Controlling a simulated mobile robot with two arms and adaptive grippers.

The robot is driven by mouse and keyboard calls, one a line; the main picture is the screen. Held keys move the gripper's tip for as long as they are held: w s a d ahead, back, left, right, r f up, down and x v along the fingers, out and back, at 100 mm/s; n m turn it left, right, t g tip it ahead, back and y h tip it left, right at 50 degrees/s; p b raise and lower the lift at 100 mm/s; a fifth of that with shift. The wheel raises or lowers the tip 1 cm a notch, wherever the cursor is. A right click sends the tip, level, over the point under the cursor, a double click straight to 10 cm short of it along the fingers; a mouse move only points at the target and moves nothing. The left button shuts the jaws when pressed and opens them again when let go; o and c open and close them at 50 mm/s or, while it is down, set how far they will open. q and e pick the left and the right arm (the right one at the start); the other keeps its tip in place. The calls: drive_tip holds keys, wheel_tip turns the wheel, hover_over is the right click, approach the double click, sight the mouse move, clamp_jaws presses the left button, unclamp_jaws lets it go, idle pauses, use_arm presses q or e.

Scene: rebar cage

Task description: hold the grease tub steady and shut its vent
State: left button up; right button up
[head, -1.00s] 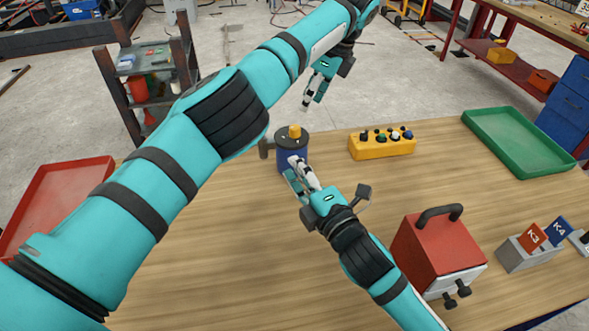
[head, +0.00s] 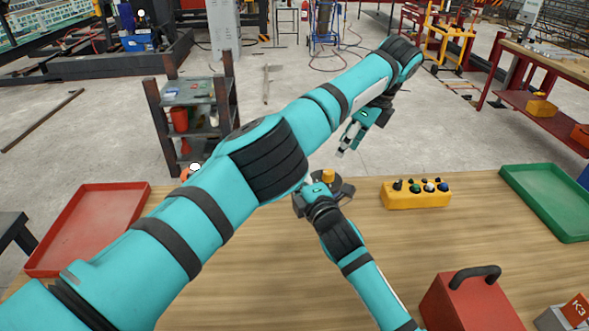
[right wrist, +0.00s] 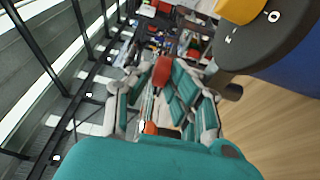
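The grease tub stands on the wooden table; in the head view its dark lid (head: 344,191) and yellow knob (head: 328,176) show, while my right gripper (head: 312,181) hides most of the blue body. In the right wrist view the blue body (right wrist: 298,68), dark lid (right wrist: 275,38) with white marks, yellow knob (right wrist: 238,10) and dark side handle (right wrist: 231,92) are at upper right. My right gripper (right wrist: 161,72) has its fingers apart, with the tub to their right, not between them. My left gripper (head: 342,151) hangs above and beyond the tub, apart from it; its finger gap is not clear.
A yellow block with several knobs (head: 416,202) stands right of the tub. A green tray (head: 530,206) lies at far right, a red tray (head: 62,262) at left. A red box with a black handle (head: 465,305) is near front right. My left arm crosses the table's left half.

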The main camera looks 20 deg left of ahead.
drive_tip(key=shift+x, duration=0.8)
clamp_jaws()
